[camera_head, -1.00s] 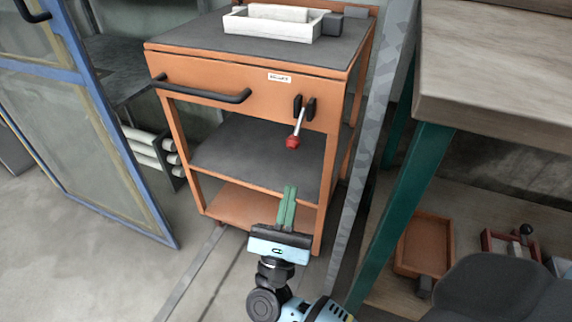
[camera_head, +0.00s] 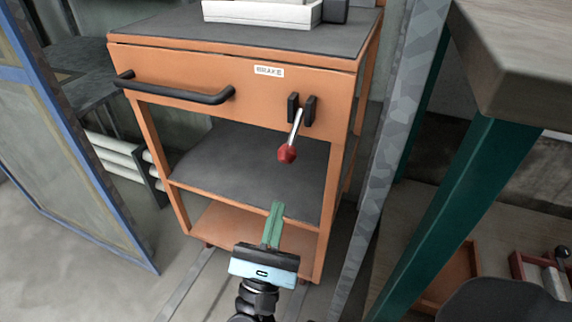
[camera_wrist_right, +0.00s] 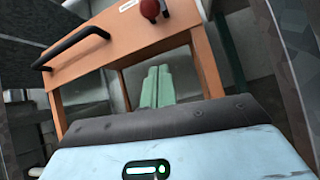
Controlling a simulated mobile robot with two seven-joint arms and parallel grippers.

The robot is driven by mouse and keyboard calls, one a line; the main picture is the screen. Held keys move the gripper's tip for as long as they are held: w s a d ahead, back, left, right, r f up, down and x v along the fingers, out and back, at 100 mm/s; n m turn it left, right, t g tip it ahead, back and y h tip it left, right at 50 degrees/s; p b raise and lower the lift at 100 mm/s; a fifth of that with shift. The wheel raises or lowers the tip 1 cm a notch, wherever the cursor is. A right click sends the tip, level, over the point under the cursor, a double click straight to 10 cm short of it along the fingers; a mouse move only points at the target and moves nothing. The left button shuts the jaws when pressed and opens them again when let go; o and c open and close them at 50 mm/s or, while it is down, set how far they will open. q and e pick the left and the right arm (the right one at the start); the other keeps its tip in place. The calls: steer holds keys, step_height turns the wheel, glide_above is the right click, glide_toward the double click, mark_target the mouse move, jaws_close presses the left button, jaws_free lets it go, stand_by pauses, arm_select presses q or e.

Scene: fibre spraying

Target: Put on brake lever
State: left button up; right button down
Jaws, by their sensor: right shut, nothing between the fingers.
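The brake lever (camera_head: 295,134) is a short metal rod with a red knob (camera_head: 287,154), hanging down and tilted from a black bracket on the front of an orange cart (camera_head: 190,72). A white label (camera_head: 269,71) reading BRAKE is beside it. In the right wrist view the red knob (camera_wrist_right: 151,10) is at the top edge, beyond the fingertips. My right gripper (camera_head: 276,206) has green fingers that are shut and empty. In the head view it is below the knob, apart from it, in front of the lower shelf. My left gripper is not in view.
A black handle (camera_head: 175,90) sticks out from the cart's front at left. A white tray (camera_head: 262,12) stands on the cart top. A grey post (camera_head: 385,150) and a table with a green leg (camera_head: 465,200) stand to the right. A blue-framed door (camera_head: 75,170) is at left.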

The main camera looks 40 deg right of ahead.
mark_target(289, 162)
steer(key=w+d+r+b, duration=0.1)
steer(key=w+d+r, duration=0.1)
steer(key=r, duration=0.6)
steer(key=shift+w+d+r, duration=0.15)
steer(key=shift+d+r, duration=0.1)
steer(key=shift+d, duration=0.6)
